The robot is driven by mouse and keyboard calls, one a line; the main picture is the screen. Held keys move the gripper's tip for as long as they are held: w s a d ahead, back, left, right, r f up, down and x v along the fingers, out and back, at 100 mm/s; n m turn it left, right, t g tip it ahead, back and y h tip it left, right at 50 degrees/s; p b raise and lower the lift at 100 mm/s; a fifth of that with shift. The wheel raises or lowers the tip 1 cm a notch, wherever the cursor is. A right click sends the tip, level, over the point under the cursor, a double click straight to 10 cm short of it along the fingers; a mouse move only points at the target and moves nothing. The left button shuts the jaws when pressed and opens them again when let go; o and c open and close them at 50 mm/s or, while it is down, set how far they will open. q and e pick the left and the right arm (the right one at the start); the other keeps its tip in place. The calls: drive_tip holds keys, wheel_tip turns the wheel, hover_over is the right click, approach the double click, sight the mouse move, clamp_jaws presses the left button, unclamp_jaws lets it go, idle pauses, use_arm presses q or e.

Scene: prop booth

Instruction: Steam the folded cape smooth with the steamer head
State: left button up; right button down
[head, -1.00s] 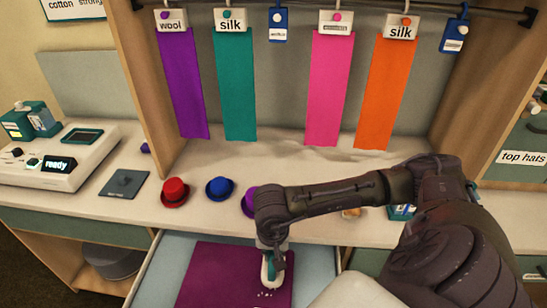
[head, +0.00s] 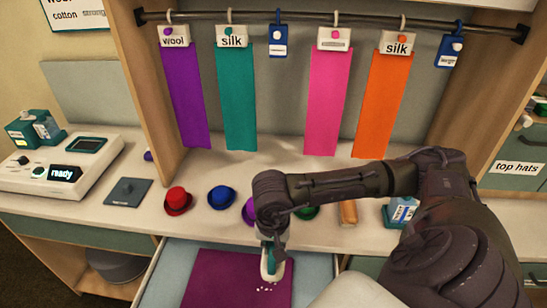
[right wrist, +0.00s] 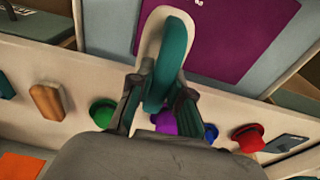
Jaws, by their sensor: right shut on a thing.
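The folded cape (head: 215,280) is a flat magenta-purple sheet in the open drawer, cut off by the lower edge of the head view. It also shows in the right wrist view (right wrist: 245,30). My right gripper (head: 271,243) is shut on the steamer head (head: 269,268), a teal and white piece over the cape's right part. The fingers (right wrist: 158,102) hold its teal body (right wrist: 170,60) in the right wrist view. Small white flecks show on the cape just below it. I cannot tell whether it touches the cloth. My left gripper is not in view.
The drawer's left rim (head: 152,270) borders the cape. Behind it, a red hat (head: 178,200), a blue hat (head: 221,196) and more hats line the counter. A white console (head: 60,170) reading "ready" stands left. Coloured cloths hang from a rail (head: 350,24).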

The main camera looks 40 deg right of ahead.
drive_tip(key=shift+r+p, duration=1.65)
drive_tip(key=shift+r, duration=2.15)
